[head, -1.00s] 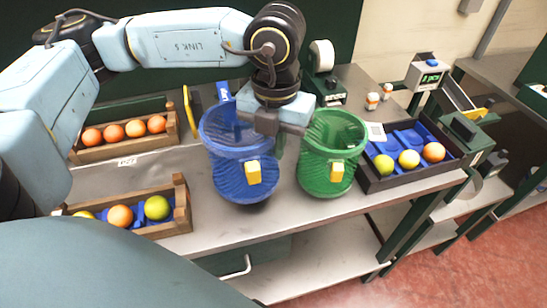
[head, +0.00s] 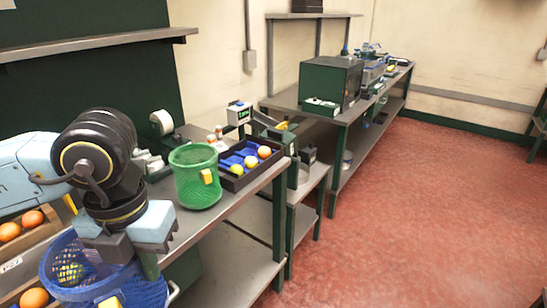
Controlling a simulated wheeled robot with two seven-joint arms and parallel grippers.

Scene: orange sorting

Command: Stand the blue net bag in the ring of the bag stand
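The blue net bag (head: 62,285) is at the lower left of the head view, cut off by the bottom edge. The bag looks raised in front of the bench edge. I cannot make out the bag stand's ring. My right gripper is not in view.
A green net basket (head: 196,187) stands on the bench (head: 222,222), beside a dark tray (head: 277,157) of fruit. A wooden crate (head: 38,238) with oranges is at the left. A digital scale (head: 239,114) stands behind. Open red floor (head: 400,220) lies to the right.

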